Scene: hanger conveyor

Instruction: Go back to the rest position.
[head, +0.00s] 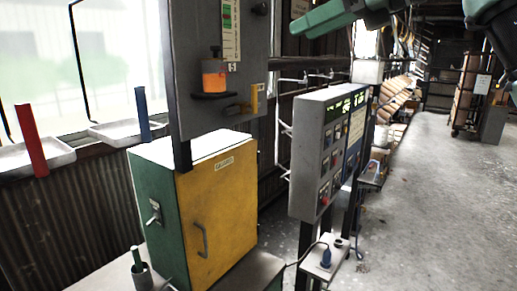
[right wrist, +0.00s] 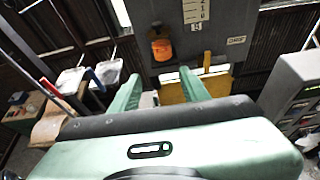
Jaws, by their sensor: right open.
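My right gripper (head: 303,27) reaches in from the top right of the head view, high up near the grey upright panel (head: 205,110). In the right wrist view its two green fingers (right wrist: 158,88) stand apart with nothing between them. They point toward the grey panel and the yellow-doored cabinet (head: 217,215), touching neither as far as I can see. Part of my green arm (head: 492,22) shows in the top right corner. My left gripper is not in view.
An orange lamp-like object (head: 214,75) sits on the grey panel. A button console (head: 328,150) stands right of the cabinet. Red (head: 31,140) and blue (head: 143,113) bars stand at white trays by the window. Open concrete floor (head: 440,210) lies to the right.

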